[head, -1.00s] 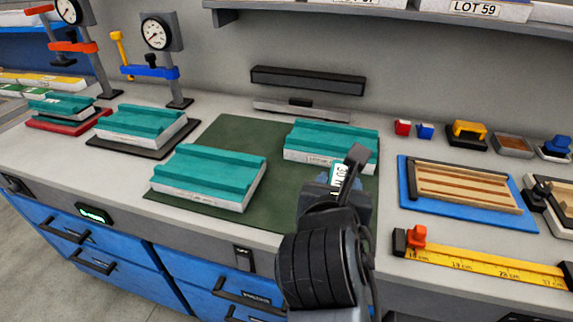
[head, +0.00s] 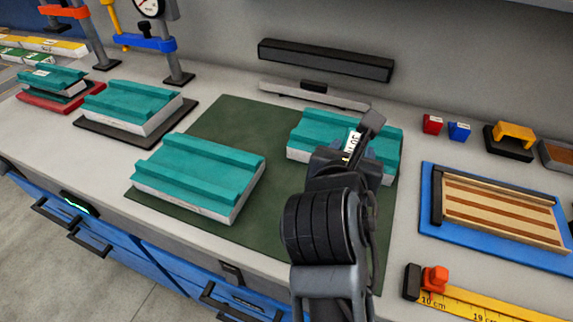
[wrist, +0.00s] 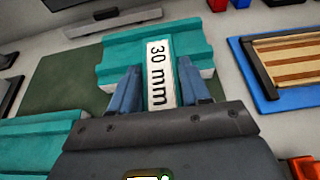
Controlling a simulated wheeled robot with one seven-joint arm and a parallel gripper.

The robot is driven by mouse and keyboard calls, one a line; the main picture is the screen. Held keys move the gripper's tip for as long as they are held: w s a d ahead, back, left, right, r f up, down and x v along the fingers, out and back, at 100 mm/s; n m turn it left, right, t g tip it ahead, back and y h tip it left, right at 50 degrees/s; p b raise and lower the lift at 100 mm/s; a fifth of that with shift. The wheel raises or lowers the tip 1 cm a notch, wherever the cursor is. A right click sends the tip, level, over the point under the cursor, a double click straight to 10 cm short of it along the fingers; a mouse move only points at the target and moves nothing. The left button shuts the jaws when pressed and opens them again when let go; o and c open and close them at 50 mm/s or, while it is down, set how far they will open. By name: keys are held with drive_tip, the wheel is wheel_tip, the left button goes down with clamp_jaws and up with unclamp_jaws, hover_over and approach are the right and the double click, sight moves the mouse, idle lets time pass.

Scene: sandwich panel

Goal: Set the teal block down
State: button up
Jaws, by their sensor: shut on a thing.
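My gripper (head: 355,150) is shut on the teal block, with its two blue fingers (wrist: 157,92) on either side. The block's white label (wrist: 161,72) reads "30 mm" and faces the wrist camera. It also shows in the head view (head: 353,142). The block appears over the right-hand teal-topped panel (head: 309,128) on the green mat (head: 225,120). I cannot tell whether it touches that panel; the fingers and arm hide its lower part. A second teal-topped panel (head: 205,165) lies on the mat at left.
A third panel (head: 130,102) sits on a dark plate at left, near a clamp stand with a dial. At right are a blue tray (head: 432,225) with a striped wooden panel and a yellow ruler (head: 480,308). A dark bar (head: 325,58) is on the back wall.

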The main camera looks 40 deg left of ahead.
hover_over(289, 195)
wheel_tip(289, 195, down, 6)
drive_tip(key=shift+w+d+b, duration=0.1)
drive_tip(key=shift+b, duration=0.2)
drive_tip(key=shift+f, duration=2)
drive_tip(key=shift+f, duration=0.1)
drive_tip(key=o, duration=1.1)
drive_tip(key=shift+o, duration=0.2)
